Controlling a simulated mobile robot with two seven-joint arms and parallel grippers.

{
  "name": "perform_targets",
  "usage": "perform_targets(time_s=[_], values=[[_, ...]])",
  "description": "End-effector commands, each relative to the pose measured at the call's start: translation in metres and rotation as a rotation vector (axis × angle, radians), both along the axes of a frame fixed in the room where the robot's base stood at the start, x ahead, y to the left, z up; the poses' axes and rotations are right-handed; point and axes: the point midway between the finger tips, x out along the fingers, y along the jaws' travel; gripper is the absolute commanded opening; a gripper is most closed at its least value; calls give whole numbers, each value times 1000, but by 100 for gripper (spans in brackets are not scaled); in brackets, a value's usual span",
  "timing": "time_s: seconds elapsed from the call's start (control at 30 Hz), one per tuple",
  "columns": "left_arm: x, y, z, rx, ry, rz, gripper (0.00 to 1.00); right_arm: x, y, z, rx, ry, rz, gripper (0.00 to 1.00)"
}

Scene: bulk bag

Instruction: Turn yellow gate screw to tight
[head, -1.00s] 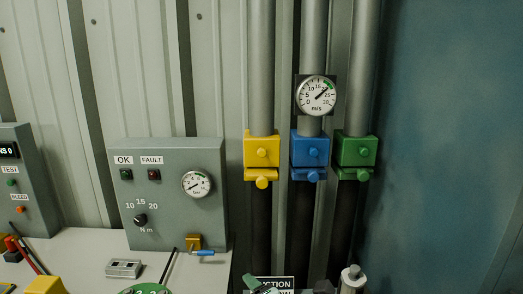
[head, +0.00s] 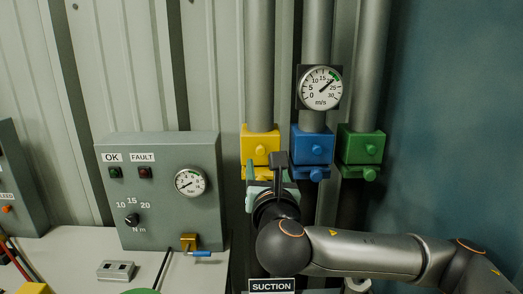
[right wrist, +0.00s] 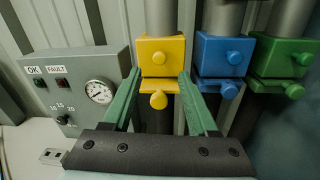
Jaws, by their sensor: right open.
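The yellow gate (head: 251,141) is a box on the left pipe with a round knob on its front. The right wrist view shows the yellow gate (right wrist: 149,48) with a lower yellow screw (right wrist: 158,100) under its lip. In the head view my gripper hides this screw. My right gripper (head: 267,178) is in front of and just below the gate. Its two green fingers are open and empty in the right wrist view (right wrist: 160,78), pointing at the gate on either side of the screw. I cannot tell whether they touch anything. My left gripper is not in view.
A blue gate (head: 312,142) and a green gate (head: 361,145) sit close to the right. A round m/s gauge (head: 320,88) is above the blue one. A grey control panel (head: 165,215) stands at the left on a pale bench (head: 60,252). A SUCTION sign (head: 272,286) is below.

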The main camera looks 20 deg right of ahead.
Motion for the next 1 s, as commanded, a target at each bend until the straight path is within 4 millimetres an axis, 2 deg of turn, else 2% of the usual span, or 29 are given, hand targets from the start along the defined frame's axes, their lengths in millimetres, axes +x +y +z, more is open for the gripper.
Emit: perform_targets(time_s=[0.03,0.2,0.4,0.6,0.83,0.87,1.0], values=[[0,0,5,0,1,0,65,11,-4,2,-1,2,-5,59],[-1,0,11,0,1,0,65,43,-10,2,1,0,-3,59],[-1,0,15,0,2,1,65,67,-14,1,2,0,0,59],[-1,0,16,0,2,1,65,75,-15,0,2,0,2,59],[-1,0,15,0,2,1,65,76,-16,0,2,0,2,59],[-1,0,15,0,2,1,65,76,-16,0,3,0,2,58],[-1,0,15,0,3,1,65,76,-16,0,3,0,2,42]])
